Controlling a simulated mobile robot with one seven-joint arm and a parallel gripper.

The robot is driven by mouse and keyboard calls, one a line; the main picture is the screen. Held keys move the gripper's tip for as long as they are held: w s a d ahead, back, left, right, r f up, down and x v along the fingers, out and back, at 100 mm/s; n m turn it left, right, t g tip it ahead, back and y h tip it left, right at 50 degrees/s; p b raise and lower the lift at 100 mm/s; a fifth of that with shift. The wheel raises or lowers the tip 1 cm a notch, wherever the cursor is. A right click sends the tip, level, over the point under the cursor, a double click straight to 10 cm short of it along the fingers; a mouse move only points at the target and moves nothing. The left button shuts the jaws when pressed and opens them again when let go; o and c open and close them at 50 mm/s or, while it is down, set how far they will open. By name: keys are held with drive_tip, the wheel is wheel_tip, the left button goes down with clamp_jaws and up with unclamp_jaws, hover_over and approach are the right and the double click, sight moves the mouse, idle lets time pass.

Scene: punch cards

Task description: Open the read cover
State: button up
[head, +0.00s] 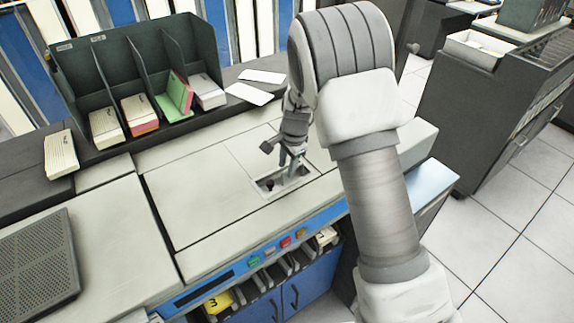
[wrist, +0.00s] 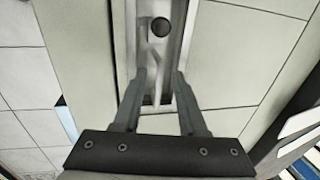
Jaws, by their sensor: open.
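The card machine has a pale grey top (head: 190,215) divided by seams into flat panels. A rectangular recess (head: 268,186) is set in it near the front right. Which panel is the read cover I cannot tell for sure; none stands raised. My gripper (head: 290,166) points down at the recess, its fingers over or just inside it. In the wrist view my gripper (wrist: 160,76) is open, its fingers on either side of a thin pale bar (wrist: 155,65) in the recess. A dark round spot (wrist: 160,26) lies beyond the bar. Contact cannot be told.
A dark rack (head: 75,85) with card decks stands at the back left. Loose white cards (head: 250,93) lie behind the recess. Coloured buttons (head: 285,243) line the blue front strip. A dark cabinet (head: 470,120) stands to the right across open tiled floor.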

clamp_jaws()
drive_tip(key=shift+r, duration=0.1)
idle(1.2)
